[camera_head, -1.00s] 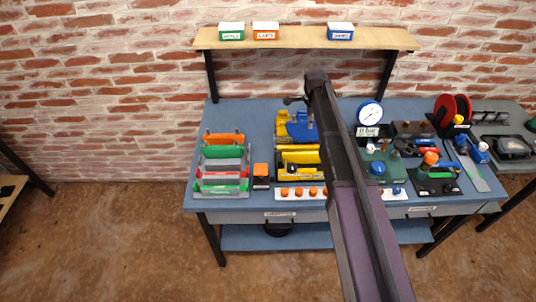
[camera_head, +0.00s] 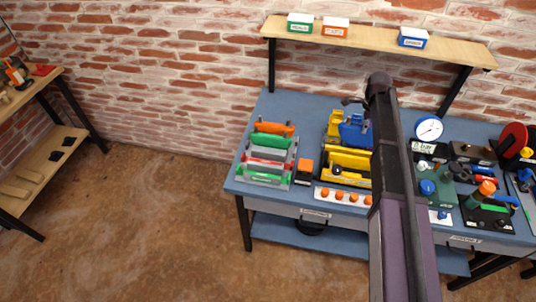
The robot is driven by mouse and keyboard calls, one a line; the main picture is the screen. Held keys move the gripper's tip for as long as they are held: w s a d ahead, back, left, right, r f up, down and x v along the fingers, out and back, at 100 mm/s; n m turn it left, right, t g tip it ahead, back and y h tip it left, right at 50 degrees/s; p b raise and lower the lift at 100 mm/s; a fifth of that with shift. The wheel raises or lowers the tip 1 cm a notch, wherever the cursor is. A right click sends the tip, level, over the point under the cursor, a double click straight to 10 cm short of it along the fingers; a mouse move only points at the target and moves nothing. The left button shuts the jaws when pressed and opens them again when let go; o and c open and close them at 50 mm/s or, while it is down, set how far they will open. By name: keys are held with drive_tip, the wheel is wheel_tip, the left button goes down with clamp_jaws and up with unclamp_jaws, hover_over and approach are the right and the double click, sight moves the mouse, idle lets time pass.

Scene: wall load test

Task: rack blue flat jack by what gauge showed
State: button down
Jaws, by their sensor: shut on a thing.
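A blue flat jack (camera_head: 356,135) shows at the back middle of the bench, just left of my arm and partly hidden by it. My gripper (camera_head: 352,104) is a small dark shape above the blue jack. It appears shut on the jack, but its fingertips are not clear. A yellow piece (camera_head: 332,124) is close beside the jack on its left. A rack with coloured slots (camera_head: 268,152), orange, green, grey, red and green, stands at the bench's left end. The round white gauge (camera_head: 429,128) is right of my arm, above a bar sign (camera_head: 423,148). Its reading is too small to tell.
A yellow holder (camera_head: 346,166) and a white strip with orange knobs (camera_head: 342,196) are in front. A small orange-topped black block (camera_head: 304,171) stands beside the rack. Green, orange and blue boxes sit on the shelf (camera_head: 375,37). Tools and a red reel (camera_head: 513,140) crowd the right.

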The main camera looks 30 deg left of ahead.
drive_tip(key=shift+a, duration=0.15)
drive_tip(key=s+a+f+b, duration=0.1)
drive_tip(key=s+a, duration=1)
drive_tip(key=a, duration=0.3)
drive_tip(key=s+a, duration=1.2)
drive_tip(key=a, duration=0.3)
drive_tip(key=shift+a+f+b, duration=0.3)
drive_tip(key=shift+f+b, duration=0.1)
drive_tip(key=shift+f, duration=0.1)
drive_tip(key=shift+f+b, duration=2.4)
drive_tip(key=shift+b, duration=0.15)
drive_tip(key=shift+f+b, duration=2.85)
